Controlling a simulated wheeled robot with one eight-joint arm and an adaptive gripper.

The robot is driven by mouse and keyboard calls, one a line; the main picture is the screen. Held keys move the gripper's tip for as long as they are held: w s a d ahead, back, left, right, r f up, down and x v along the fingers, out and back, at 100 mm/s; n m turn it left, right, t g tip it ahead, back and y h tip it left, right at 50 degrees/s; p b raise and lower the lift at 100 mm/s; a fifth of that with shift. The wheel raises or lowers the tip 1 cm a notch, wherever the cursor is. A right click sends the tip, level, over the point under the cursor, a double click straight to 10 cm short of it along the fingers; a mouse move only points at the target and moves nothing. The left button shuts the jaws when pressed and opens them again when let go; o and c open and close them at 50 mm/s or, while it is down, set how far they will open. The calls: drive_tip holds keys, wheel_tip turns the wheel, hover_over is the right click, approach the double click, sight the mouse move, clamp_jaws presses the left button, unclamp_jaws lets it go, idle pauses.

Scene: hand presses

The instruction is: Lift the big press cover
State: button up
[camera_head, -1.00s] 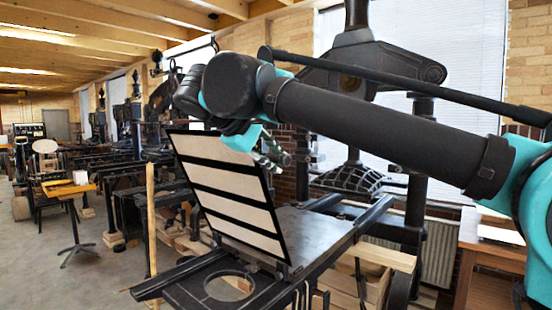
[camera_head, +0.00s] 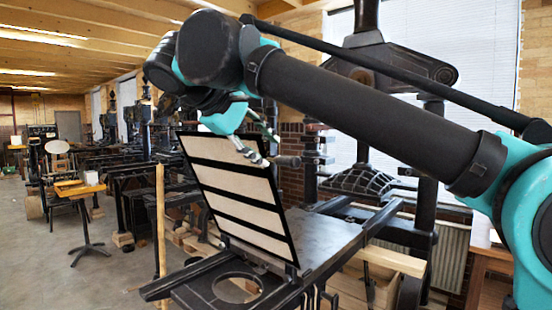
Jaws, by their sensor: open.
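The big press cover (camera_head: 236,178) is a flat dark-framed panel with pale stripes. It stands raised and steeply tilted above the dark press bed (camera_head: 330,232), its lower edge at the bed. My gripper (camera_head: 273,160) is open at the cover's upper right corner. Its fingers overlap the top edge in the picture, and I cannot tell whether they touch it. Nothing shows between the fingers. The cover's far side is hidden.
The tall press frame (camera_head: 427,215) stands behind and right of the bed. A wooden post (camera_head: 161,235) stands left of the cover. A small stool-like table (camera_head: 82,190) and more presses are further left. The floor (camera_head: 100,275) at front left is clear.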

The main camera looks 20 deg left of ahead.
drive_tip(key=shift+v, duration=2)
